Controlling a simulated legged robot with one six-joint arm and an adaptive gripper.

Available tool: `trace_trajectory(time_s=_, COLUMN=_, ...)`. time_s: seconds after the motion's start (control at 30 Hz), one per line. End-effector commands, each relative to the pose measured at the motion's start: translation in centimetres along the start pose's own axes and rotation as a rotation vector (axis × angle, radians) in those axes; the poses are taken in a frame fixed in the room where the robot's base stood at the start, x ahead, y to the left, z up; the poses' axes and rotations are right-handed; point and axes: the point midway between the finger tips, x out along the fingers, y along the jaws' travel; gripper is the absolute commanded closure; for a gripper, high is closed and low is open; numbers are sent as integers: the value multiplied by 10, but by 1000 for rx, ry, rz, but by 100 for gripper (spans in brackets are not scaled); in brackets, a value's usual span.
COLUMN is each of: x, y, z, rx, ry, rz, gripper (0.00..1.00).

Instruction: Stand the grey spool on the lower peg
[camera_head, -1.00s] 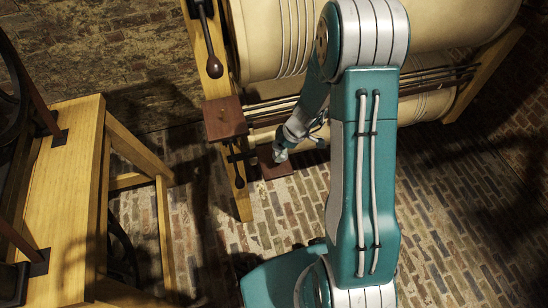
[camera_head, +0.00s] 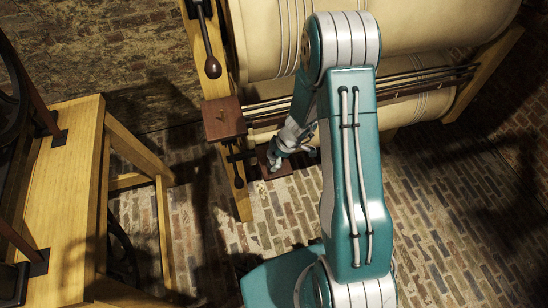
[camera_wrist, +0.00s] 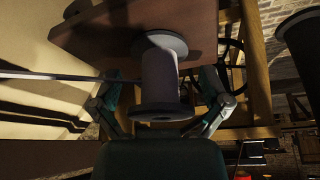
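The grey spool (camera_wrist: 160,80) is in the middle of the wrist view, with one flange toward the camera and the other against or just in front of a brown board (camera_wrist: 100,32). I cannot tell whether they touch. My gripper (camera_wrist: 161,92) is open, with a teal and grey finger on each side of the spool and gaps between. In the head view my gripper (camera_head: 274,160) is low over the small brown board (camera_head: 283,171) beside the wooden post. The lower peg is not visible; the spool or gripper may hide it.
A brown block (camera_head: 223,119) sits higher on the wooden post (camera_head: 240,195). Dark rods (camera_head: 400,82) run beside large cream cylinders (camera_head: 370,35). A wooden bench (camera_head: 70,190) stands at left. The brick floor (camera_head: 300,215) is open in front.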

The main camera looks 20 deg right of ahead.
Motion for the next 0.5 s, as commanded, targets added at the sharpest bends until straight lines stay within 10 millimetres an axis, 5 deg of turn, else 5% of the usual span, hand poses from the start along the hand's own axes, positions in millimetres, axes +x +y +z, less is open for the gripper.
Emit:
trace_trajectory(time_s=0.33, x=-2, y=0, z=-1, rx=-1, ry=0, rz=0, gripper=0)
trace_trajectory(time_s=0.5, x=-21, y=1, z=-1, rx=-2, ry=1, rz=4, gripper=0)
